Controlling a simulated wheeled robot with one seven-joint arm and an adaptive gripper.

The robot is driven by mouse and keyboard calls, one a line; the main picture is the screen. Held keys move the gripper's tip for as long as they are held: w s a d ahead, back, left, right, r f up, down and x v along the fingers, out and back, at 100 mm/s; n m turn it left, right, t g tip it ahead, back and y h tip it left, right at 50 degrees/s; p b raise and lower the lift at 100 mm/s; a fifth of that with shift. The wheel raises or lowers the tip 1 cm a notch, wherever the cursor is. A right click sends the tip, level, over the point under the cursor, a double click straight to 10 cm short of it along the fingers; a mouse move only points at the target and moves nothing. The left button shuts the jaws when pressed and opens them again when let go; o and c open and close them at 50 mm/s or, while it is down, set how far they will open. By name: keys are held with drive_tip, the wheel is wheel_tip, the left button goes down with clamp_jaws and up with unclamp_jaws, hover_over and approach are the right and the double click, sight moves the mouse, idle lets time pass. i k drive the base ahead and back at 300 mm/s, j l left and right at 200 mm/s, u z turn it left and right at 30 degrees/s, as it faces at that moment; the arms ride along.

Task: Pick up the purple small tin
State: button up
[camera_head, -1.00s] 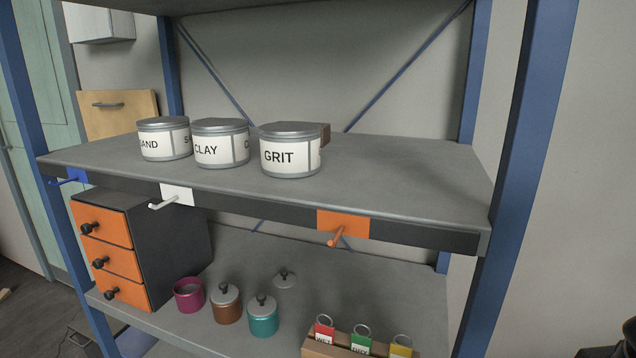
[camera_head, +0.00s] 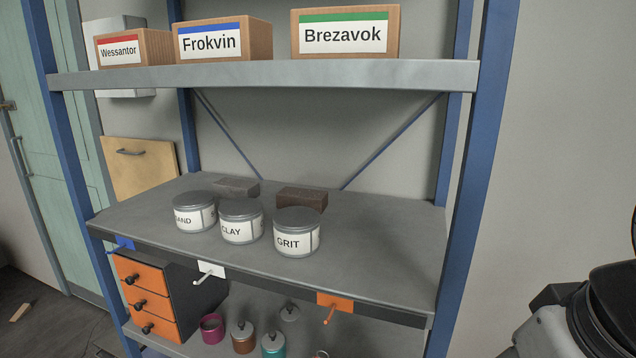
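The purple small tin (camera_head: 213,328) stands upright on the lower shelf, just right of the drawer unit. Its top is open, with no lid on it. A grey lid with a knob (camera_head: 289,313) lies on the shelf further back and to the right. A brown tin (camera_head: 243,342) and a teal tin (camera_head: 273,347), both with knobbed lids, stand to the right of the purple tin. My gripper is not in view; only a grey and black part of my arm shows at the lower right, well away from the tin.
The upper board (camera_head: 370,230) overhangs the tins and holds three labelled cans, including GRIT (camera_head: 297,240), and two dark blocks. An orange-fronted drawer unit (camera_head: 150,305) stands left. Hooks stick out of the board's front edge. Labelled boxes (camera_head: 345,40) sit on the top shelf.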

sight(212, 326)
drive_tip(key=u, duration=0.55)
drive_tip(key=i+j+u, duration=0.1)
drive_tip(key=j+u, duration=0.25)
drive_tip(key=i+j+u, duration=0.1)
drive_tip(key=u, duration=0.25)
drive_tip(key=i+j+u, duration=0.2)
drive_tip(key=j+u, duration=0.15)
drive_tip(key=i+j, duration=0.1)
